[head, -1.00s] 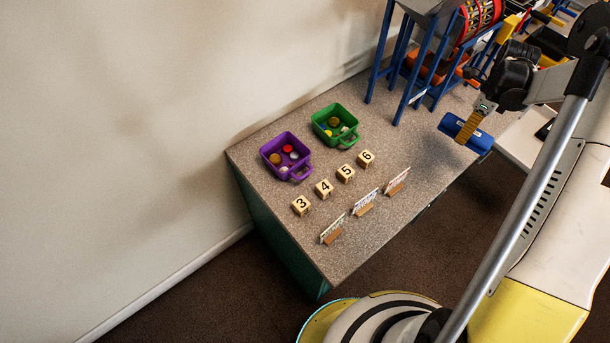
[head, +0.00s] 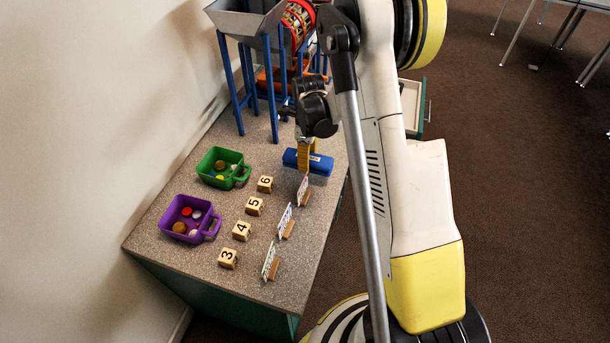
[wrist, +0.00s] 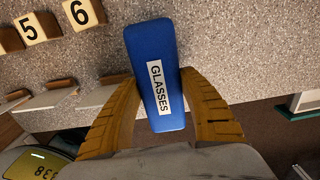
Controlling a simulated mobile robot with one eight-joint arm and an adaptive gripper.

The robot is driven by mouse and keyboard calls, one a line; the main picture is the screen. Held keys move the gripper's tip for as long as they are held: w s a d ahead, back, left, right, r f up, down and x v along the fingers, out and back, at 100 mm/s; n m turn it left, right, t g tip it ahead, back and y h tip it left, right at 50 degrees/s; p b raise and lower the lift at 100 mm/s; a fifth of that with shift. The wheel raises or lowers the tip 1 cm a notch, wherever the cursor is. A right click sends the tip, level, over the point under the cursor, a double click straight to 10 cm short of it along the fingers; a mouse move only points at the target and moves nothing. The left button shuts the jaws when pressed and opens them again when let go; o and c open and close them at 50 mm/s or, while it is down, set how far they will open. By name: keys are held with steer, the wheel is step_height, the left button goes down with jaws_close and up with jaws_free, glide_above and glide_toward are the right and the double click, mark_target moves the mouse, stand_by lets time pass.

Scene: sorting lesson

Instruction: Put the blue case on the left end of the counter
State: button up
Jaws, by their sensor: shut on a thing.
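The blue case (head: 318,163) is held in my gripper (head: 307,160), over the counter's right-hand part near its front edge in the head view. In the wrist view the case (wrist: 152,50) carries a white label reading GLASSES, and the yellow fingers of my gripper (wrist: 161,112) press on both its sides. The speckled counter (head: 165,250) runs from the near left end, by the purple bin, back to the blue-legged stand. I cannot tell the exact height of the case above the counter.
Number blocks (head: 242,231) form a row, with card holders (head: 286,224) along the front edge. A blue-legged stand (head: 270,85) fills the back. The left end corner is bare.

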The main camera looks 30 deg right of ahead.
steer(key=shift+s+a+f, duration=0.2)
steer(key=shift+a+f, duration=0.2)
steer(key=shift+a, duration=0.05)
steer(key=shift+f+b, duration=1.1)
steer(key=shift+f, duration=0.7)
steer(key=shift+f, duration=0.15)
steer(key=o, duration=1.2)
